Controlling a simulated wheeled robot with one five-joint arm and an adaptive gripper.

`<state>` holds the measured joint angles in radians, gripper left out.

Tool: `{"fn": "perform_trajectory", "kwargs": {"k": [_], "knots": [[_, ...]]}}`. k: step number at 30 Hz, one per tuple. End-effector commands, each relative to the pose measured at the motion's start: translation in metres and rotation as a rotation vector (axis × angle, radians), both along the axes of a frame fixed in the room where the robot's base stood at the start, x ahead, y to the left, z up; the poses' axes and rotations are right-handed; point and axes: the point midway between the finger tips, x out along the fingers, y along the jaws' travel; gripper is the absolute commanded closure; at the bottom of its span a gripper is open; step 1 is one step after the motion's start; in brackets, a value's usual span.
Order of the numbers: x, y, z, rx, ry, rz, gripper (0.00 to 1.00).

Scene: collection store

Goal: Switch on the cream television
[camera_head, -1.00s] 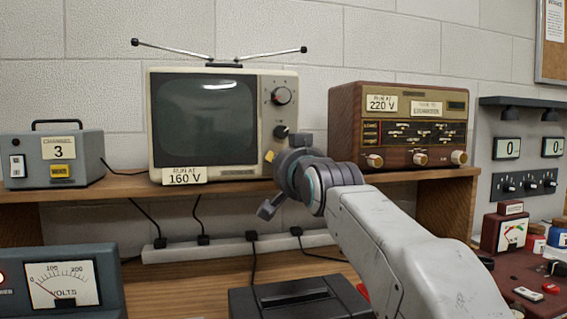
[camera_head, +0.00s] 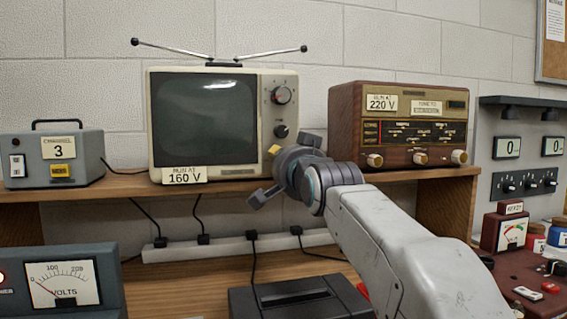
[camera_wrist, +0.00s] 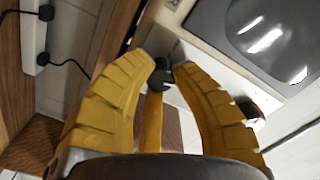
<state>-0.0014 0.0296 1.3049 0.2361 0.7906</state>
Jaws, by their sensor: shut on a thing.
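The cream television (camera_head: 160,120) stands on the wooden shelf with its screen (camera_head: 205,115) dark and a "RUN AT 160 V" label at its lower left. An upper dial (camera_head: 281,95) with a red mark and a black knob (camera_head: 281,131) show on its right panel. My gripper (camera_head: 271,153) is at the lower part of this panel and hides what is there. In the wrist view, the yellow fingers of my gripper (camera_wrist: 166,68) are shut on a small black knob (camera_wrist: 158,79) on the front. Another dark knob (camera_wrist: 250,108) is beside the right finger.
A grey channel box (camera_head: 55,160) stands left of the television, and a brown radio (camera_head: 345,125) stands to its right. A voltmeter (camera_head: 60,285) sits below at left, with its needle low. A black box (camera_head: 300,302) is on the bench below my arm.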

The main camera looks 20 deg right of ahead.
Motion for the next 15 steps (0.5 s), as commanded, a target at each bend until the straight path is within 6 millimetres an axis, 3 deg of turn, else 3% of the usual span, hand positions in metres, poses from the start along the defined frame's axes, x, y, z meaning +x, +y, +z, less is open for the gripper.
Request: {"fn": "perform_trajectory", "kwargs": {"k": [2, 3, 11, 15], "knots": [[0.0012, 0.0007, -0.0023, -0.001, 0.005, 0.001, 1.00], [0.0012, 0.0007, -0.0023, -0.001, 0.005, 0.001, 0.75], [0.0006, 0.0004, -0.0011, -0.001, 0.002, 0.001, 0.51], [0.0003, 0.0001, -0.0006, -0.001, 0.001, 0.000, 0.49]]}}
